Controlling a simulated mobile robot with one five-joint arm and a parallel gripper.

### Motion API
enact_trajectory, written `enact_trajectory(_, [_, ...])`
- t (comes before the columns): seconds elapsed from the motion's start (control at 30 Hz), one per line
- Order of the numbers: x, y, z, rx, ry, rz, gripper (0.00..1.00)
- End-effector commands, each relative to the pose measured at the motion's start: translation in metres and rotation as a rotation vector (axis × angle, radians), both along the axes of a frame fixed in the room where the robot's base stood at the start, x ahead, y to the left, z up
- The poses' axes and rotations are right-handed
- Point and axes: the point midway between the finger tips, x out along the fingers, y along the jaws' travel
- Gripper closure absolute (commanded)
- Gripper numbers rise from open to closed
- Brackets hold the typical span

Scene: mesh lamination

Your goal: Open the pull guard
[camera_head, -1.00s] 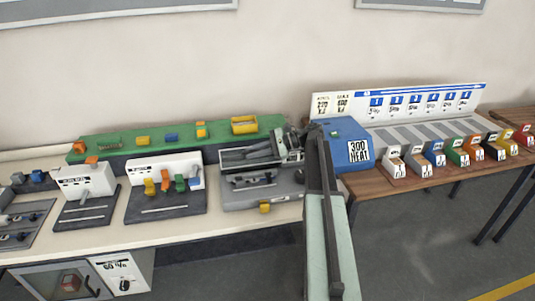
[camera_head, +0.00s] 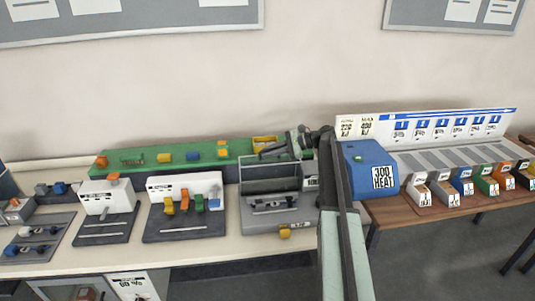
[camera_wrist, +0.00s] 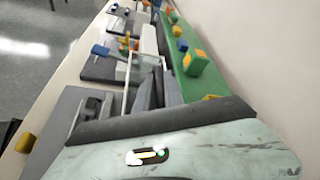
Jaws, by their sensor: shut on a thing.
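The pull guard (camera_head: 270,176) is a grey-framed panel on the grey machine (camera_head: 276,213), towards the right end of the cream bench. It stands up at the machine's back. The guard's pale frame also shows in the wrist view (camera_wrist: 146,66), past my arm. My gripper (camera_head: 283,148) is at the guard's upper right edge and is shut on it. The fingertips are small and dark in the head view. The exact contact is hard to see.
A blue heater box (camera_head: 369,170) marked "300 HEAT" stands close to the right of my arm. A green rail (camera_head: 140,163) with coloured blocks runs behind the machine. Two white-panelled stations (camera_head: 186,190) (camera_head: 105,197) stand to the left. Bins line the wooden bench at right.

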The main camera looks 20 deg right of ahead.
Motion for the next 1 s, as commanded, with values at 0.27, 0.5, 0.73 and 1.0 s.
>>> enact_trajectory(0.27, [0.015, 0.000, -0.007, -0.007, 0.003, 0.013, 1.00])
enact_trajectory(0.5, [0.019, 0.001, -0.008, -0.007, 0.003, 0.014, 1.00])
enact_trajectory(0.73, [0.019, 0.002, -0.007, -0.007, 0.003, 0.015, 1.00])
enact_trajectory(1.0, [0.019, 0.002, -0.007, -0.006, 0.004, 0.014, 0.66])
